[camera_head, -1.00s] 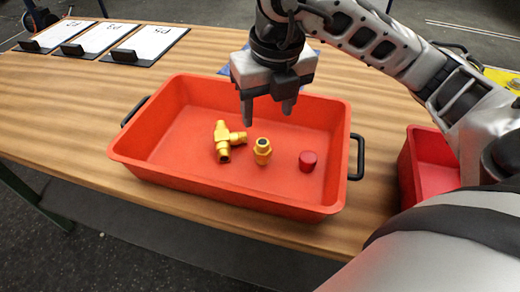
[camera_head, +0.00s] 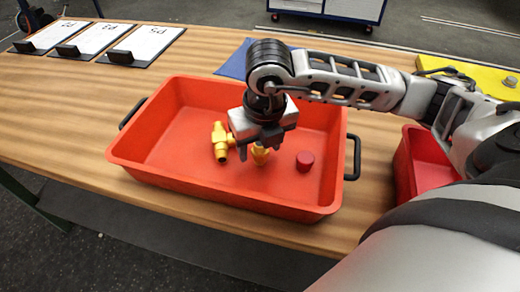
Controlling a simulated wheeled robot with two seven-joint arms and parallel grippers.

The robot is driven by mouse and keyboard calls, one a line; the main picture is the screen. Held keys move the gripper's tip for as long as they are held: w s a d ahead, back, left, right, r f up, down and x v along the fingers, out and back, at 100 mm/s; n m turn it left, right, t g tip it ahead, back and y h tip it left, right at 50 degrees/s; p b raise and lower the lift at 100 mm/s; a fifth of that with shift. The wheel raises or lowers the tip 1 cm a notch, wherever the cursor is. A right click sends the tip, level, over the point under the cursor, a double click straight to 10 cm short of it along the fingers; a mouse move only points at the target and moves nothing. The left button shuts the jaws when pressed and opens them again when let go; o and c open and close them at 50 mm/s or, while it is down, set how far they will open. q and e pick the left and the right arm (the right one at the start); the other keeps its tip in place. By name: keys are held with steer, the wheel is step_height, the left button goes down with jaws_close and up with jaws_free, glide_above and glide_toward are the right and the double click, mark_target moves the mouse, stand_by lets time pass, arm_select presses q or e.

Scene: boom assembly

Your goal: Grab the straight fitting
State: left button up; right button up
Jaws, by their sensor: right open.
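The straight fitting (camera_head: 260,158) is a short brass piece standing in the large red tray (camera_head: 150,163). Its upper part is hidden by my right gripper. My right gripper (camera_head: 257,152) points down into the tray, open, with its fingers at or just above the fitting; I cannot tell whether they touch it. A brass tee fitting (camera_head: 220,143) lies just left of it. A red cap (camera_head: 305,161) stands to its right. My left gripper is not in view.
The tray has black handles (camera_head: 353,158) and raised walls around the gripper. A smaller red bin (camera_head: 425,165) stands at the right. Clipboards with paper labels (camera_head: 145,44) lie at the far left. A blue mat (camera_head: 235,64) lies behind the tray.

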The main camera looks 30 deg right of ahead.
steer(key=c, duration=1.1)
steer(key=shift+r, duration=0.15)
